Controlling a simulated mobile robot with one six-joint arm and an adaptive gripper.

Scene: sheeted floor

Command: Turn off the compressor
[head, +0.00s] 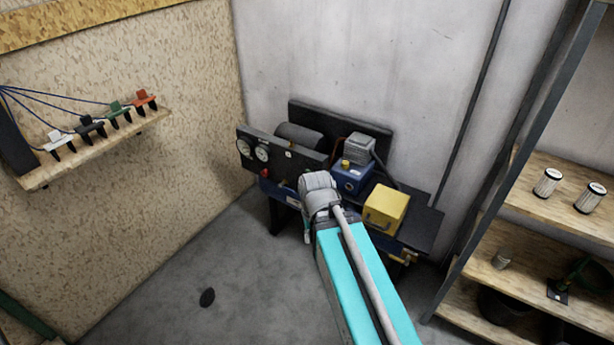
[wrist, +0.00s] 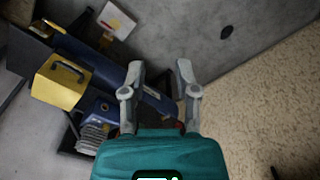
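The compressor stands in the corner in the head view, with a blue housing (head: 352,178), a grey ribbed motor, a yellow box (head: 384,208) with a handle, and a dark gauge panel (head: 300,160). A small red part (head: 265,173) shows below the two gauges. The wrist view shows its yellow box (wrist: 60,84) and long blue tank (wrist: 100,65) at the left. My gripper (wrist: 160,68) is open and empty, its fingers over the tank's end.
A wall shelf (head: 100,150) at the left holds several coloured clamp-like items with blue cords. A shelving rack (head: 530,215) with cans stands at the right. The grey floor (head: 190,280) in front is mostly clear, with one dark round spot.

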